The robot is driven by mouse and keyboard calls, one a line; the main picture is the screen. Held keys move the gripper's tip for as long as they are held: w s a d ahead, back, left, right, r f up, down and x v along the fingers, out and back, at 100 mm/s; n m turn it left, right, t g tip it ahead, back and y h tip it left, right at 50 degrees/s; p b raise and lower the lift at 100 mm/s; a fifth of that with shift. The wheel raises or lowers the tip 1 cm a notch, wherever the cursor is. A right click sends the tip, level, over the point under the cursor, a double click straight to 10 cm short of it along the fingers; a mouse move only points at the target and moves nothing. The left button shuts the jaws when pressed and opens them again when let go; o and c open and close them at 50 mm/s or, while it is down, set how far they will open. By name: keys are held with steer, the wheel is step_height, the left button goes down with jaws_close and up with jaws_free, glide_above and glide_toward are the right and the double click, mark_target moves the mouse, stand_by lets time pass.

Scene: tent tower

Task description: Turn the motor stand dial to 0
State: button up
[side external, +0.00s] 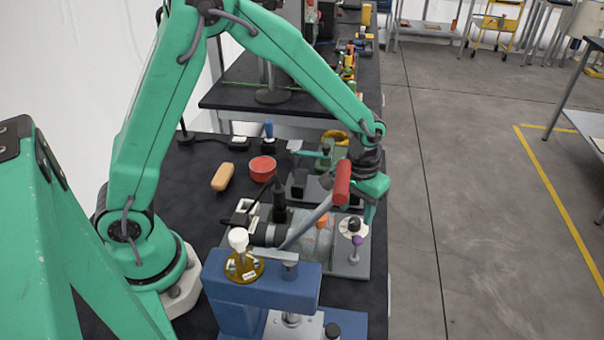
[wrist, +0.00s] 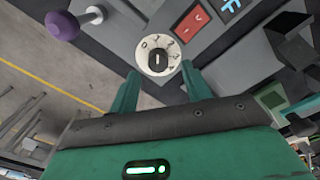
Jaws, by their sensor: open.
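The motor stand dial (wrist: 158,57) is a white disc with black numbers and a black centre knob bearing a white mark, seen in the wrist view. The small numbers are hard to read, so I cannot tell the exact setting. The dial also shows in the side view (side external: 352,228) on the grey motor stand (side external: 352,264). My gripper (wrist: 158,78) is open, its two green fingers at either side of the dial's near edge. In the side view my gripper (side external: 370,212) hangs close to the dial, partly behind a red handle. I cannot tell whether it touches the knob.
A purple ball knob (wrist: 62,25) on a stem sticks up beside the dial. A red switch (wrist: 187,24) is at its other side. The red handle (side external: 342,183) on a grey lever stands close to my gripper. A blue machine (side external: 262,280) stands in front.

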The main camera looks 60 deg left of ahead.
mark_target(355, 220)
steer(key=shift+f, duration=1.5)
steer(key=shift+c, duration=0.5)
steer(key=c, duration=0.9)
